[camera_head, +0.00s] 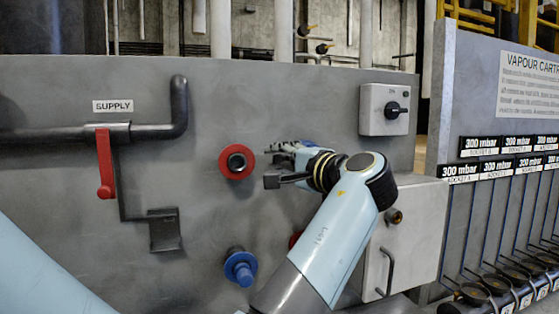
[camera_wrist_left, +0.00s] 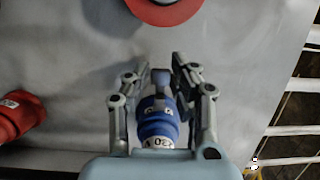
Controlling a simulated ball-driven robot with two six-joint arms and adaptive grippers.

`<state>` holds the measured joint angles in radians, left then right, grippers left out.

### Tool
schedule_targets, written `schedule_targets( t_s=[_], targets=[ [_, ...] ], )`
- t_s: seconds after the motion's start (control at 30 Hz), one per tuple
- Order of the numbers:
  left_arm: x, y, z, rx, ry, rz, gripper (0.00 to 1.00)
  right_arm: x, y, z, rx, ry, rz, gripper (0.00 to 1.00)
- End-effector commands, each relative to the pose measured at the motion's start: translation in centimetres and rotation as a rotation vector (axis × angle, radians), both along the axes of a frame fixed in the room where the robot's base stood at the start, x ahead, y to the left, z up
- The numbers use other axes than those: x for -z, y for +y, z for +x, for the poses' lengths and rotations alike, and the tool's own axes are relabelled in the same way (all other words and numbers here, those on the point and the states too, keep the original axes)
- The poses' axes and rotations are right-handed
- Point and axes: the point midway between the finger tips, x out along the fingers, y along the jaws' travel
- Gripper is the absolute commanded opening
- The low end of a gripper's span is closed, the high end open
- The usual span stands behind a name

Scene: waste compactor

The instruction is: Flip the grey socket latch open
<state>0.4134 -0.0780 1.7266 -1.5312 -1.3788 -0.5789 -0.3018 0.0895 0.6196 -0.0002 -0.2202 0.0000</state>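My left gripper (camera_head: 280,164) is in front of the grey wall panel, to the right of the red ring socket. In the left wrist view, the gripper (camera_wrist_left: 156,72) has its fingers apart on either side of a blue fitting (camera_wrist_left: 158,122) with a pale lettered band. A small dark grey piece (camera_wrist_left: 161,77) stands at the fitting's far end, between the fingertips; it looks like the latch, but I cannot be sure. Small gaps seem to show beside it, and contact is unclear. The gripper hides most of this fitting in the head view. My right gripper is not in view.
A red ring socket (camera_head: 237,162) is left of the gripper, with a blue knob (camera_head: 240,268) below. A red lever (camera_head: 104,165) hangs under the SUPPLY label, near a grey bracket (camera_head: 165,230). A switch box (camera_head: 384,109) is at upper right. A labelled red fitting (camera_wrist_left: 20,115) is nearby.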

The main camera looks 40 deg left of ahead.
Motion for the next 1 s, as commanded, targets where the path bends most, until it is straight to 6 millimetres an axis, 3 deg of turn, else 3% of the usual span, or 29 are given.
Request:
schedule_targets(
  t_s=[0.17,0.37,0.67,1.0],
  targets=[
    [0.0,0.0,0.0,0.000,0.000,0.000,0.00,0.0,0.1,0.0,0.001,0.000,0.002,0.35],
    [0.1,0.1,0.0,0.013,0.002,-0.001,0.00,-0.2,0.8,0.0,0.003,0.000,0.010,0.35],
    [-0.1,1.3,0.1,0.251,0.004,-0.001,0.00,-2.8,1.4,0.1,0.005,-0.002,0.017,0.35],
    [0.2,1.3,0.2,0.281,0.003,-0.004,0.00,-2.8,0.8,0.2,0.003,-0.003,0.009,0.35]
  ],
)
